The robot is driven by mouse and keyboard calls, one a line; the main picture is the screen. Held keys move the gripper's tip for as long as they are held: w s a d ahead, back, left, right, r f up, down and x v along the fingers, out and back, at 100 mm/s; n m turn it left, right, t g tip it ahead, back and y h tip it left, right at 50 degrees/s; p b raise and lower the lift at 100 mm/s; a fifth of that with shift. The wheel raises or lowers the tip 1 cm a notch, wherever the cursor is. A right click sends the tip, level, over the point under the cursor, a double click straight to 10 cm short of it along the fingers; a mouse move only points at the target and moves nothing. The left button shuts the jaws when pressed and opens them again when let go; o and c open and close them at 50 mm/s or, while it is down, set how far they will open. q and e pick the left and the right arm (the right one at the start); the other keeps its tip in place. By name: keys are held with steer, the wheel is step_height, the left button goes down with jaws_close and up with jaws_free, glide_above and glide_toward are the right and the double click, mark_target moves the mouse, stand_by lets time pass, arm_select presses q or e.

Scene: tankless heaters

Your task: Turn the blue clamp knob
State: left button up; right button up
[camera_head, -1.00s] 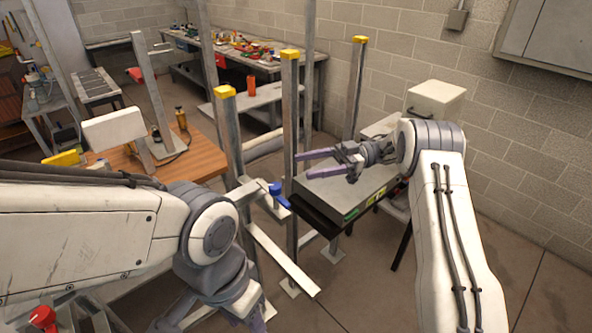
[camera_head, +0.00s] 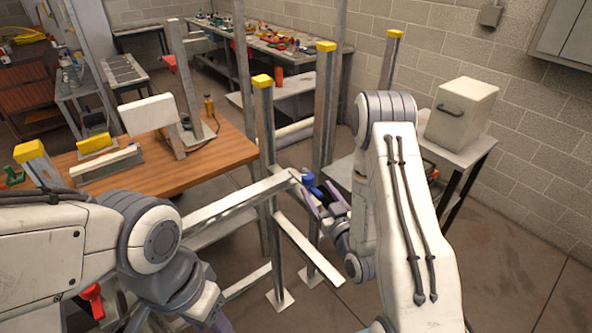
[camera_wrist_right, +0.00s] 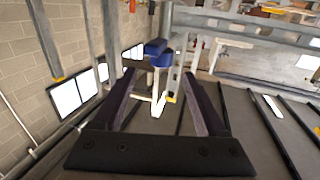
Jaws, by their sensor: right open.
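The blue clamp knob (camera_head: 309,180) sits at the end of a grey horizontal bar (camera_head: 240,200) on the metal post frame. My right gripper (camera_head: 318,190) is at the knob, its purple fingers partly hidden by my arm. In the right wrist view the knob (camera_wrist_right: 157,52) shows just beyond and between the fingertips of the open right gripper (camera_wrist_right: 158,76). I cannot tell whether the fingers touch it. My left gripper (camera_head: 220,322) is cut off at the bottom edge, low and away from the knob; its jaws are not clear.
Yellow-capped posts (camera_head: 262,82) stand close around the knob. A slanted grey bar (camera_head: 308,248) runs below it. A wooden-topped table (camera_head: 225,152) is at left, and a white box (camera_head: 462,112) stands on a stand at right. Open floor lies at lower right.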

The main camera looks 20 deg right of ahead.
mark_target(310, 181)
steer(key=shift+w+a+f+b, duration=0.15)
steer(key=shift+w+b, duration=0.6)
steer(key=shift+b, duration=1.35)
steer(key=shift+w+f+b, duration=0.15)
steer(key=shift+w+b, duration=0.6)
steer(key=shift+b, duration=1.3)
steer(key=shift+w+a+r+b, duration=0.1)
steer(key=shift+w+b, duration=0.4)
steer(key=shift+w, duration=0.45)
steer(key=w, duration=0.1)
steer(key=w+p, duration=0.1)
steer(key=w, duration=0.1)
steer(key=w+p, duration=0.1)
steer(key=shift+w+a+r, duration=0.1)
steer(key=shift+w+r, duration=0.2)
steer(key=shift+w, duration=0.1)
steer(key=shift+w+f+p, duration=0.1)
steer(key=shift+w+p, duration=0.2)
steer(key=shift+w, duration=0.05)
